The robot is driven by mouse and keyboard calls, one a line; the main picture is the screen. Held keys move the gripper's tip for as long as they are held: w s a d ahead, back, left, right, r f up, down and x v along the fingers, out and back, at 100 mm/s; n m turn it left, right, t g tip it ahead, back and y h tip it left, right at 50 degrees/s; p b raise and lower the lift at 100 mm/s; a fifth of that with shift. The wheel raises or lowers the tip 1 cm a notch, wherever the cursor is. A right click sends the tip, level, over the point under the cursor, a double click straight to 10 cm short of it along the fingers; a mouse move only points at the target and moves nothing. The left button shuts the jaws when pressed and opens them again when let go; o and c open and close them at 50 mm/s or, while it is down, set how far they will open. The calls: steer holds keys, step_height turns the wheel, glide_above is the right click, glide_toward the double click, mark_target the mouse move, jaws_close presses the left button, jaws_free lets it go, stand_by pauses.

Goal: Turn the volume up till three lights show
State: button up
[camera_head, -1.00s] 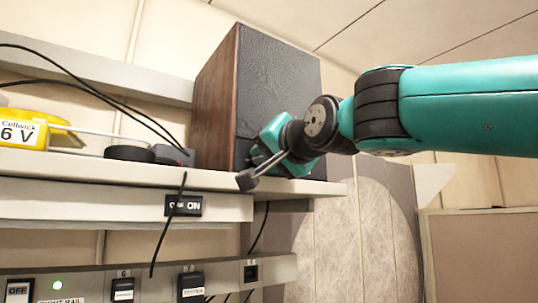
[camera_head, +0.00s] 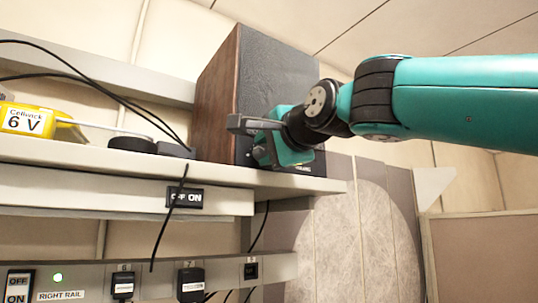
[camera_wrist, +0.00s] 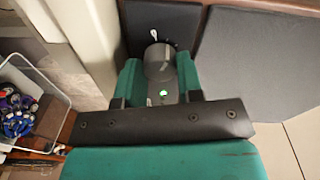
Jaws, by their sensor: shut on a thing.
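The speaker (camera_head: 278,75) is a wooden box with a dark front, standing on the shelf in the head view. Its front fills the upper part of the wrist view. My gripper (camera_wrist: 158,72) is at the lower front of the speaker, with its teal fingers on both sides of a grey round volume knob (camera_wrist: 158,60) and shut on it. A white mark (camera_wrist: 154,34) shows just beyond the knob. One green light (camera_wrist: 163,93) glows between the fingers; other lights cannot be made out. The knob is hidden in the head view.
Cables hang over the shelf edge. A switch rail (camera_head: 215,270) runs below. A wire basket (camera_wrist: 25,95) shows at left.

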steer(key=m+b, duration=0.1)
steer(key=m, duration=0.4)
steer(key=shift+f+y, duration=0.1)
steer(key=shift+y, duration=0.2)
steer(key=shift+m+g, duration=0.5)
steer(key=shift+m, duration=1.7)
steer(key=o, duration=0.6)
steer(key=shift+d, duration=0.1)
steer(key=shift+o, duration=0.2)
steer(key=b+v, duration=0.7)
steer(key=v, duration=1)
steer(key=shift+d, duration=0.2)
